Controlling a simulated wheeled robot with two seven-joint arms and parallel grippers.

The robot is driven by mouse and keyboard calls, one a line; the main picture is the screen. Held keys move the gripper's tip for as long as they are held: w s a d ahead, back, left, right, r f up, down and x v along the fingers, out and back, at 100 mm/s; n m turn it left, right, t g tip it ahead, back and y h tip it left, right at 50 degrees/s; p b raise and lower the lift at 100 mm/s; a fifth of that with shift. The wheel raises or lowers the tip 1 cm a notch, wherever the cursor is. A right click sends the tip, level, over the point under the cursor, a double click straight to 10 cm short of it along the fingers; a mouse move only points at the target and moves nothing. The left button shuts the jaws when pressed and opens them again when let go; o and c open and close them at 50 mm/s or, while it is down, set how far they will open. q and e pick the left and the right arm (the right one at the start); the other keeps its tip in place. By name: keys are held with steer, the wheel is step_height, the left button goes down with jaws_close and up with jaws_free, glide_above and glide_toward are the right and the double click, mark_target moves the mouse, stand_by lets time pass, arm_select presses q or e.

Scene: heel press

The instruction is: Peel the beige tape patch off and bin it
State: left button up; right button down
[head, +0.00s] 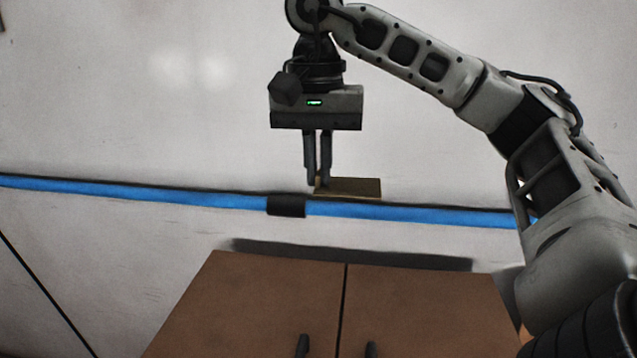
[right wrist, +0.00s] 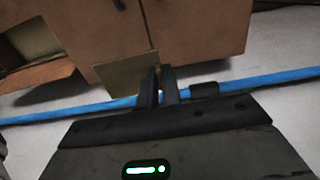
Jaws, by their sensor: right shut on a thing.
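The beige tape patch (head: 352,188) is a flat tan rectangle at the blue hose (head: 430,213) in the head view. My right gripper (head: 318,183) points down with its fingers shut on the patch's left end. In the right wrist view the patch (right wrist: 126,76) stands out from the fingers (right wrist: 159,72), just beyond the hose. I cannot tell whether its lower edge touches the hose. No bin can be clearly made out. My left gripper is not in view.
A black band (head: 286,205) wraps the hose just left of the patch. A brown two-door cabinet (head: 270,300) with dark handles stands at the bottom of the head view. A brown open box-like shape (right wrist: 30,45) shows at left in the wrist view. The pale surface around is clear.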

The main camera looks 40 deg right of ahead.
steer(key=shift+r+p, duration=1.1)
steer(key=shift+r, duration=2.25)
